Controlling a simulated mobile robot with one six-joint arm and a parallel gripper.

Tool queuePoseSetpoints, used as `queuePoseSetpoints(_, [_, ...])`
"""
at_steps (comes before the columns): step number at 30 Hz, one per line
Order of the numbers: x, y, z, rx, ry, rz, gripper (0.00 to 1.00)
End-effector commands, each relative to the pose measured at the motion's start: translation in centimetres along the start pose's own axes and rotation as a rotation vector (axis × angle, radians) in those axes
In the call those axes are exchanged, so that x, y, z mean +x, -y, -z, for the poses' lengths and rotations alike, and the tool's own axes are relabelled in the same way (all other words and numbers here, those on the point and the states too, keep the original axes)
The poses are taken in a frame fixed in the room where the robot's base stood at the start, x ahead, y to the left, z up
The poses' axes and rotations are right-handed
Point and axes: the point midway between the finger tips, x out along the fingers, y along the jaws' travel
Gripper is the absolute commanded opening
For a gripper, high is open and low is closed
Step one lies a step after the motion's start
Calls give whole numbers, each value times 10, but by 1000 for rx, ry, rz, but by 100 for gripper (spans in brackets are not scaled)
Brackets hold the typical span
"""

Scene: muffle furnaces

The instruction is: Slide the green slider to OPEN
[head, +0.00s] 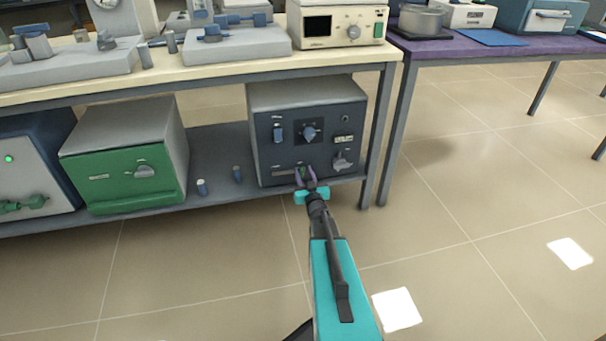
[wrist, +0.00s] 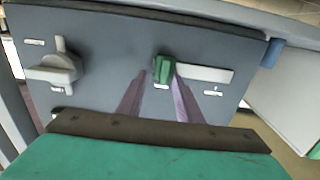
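The green slider (wrist: 163,69) stands on the dark front panel of a grey furnace (head: 310,133) on the lower shelf. In the wrist view it is at the left end of a pale slot (wrist: 205,74), whose bare part runs to the right. Small labels sit below the slot there, too blurred to read. My gripper (wrist: 160,77) has its purple fingers open on either side of the slider, with a gap at the left finger; whether the right finger touches cannot be told. In the head view my gripper (head: 305,173) is at the panel's lower edge and partly hides the slider.
The panel also bears a lever knob (head: 344,160), a dial (head: 309,132) and a blue switch (head: 278,133). A green furnace (head: 125,155) stands to the left on the shelf (head: 212,160). A table leg (head: 379,140) is close on the right. The floor in front is clear.

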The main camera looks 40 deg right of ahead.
Motion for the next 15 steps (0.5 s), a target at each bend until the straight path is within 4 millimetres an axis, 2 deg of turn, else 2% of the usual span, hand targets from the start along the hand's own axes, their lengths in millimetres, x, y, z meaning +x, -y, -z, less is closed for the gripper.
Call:
queuePoseSetpoints(8, [-10, -1, 0, 1, 3, -2, 30])
queuePoseSetpoints(15, [-33, 0, 1, 0, 3, -1, 30])
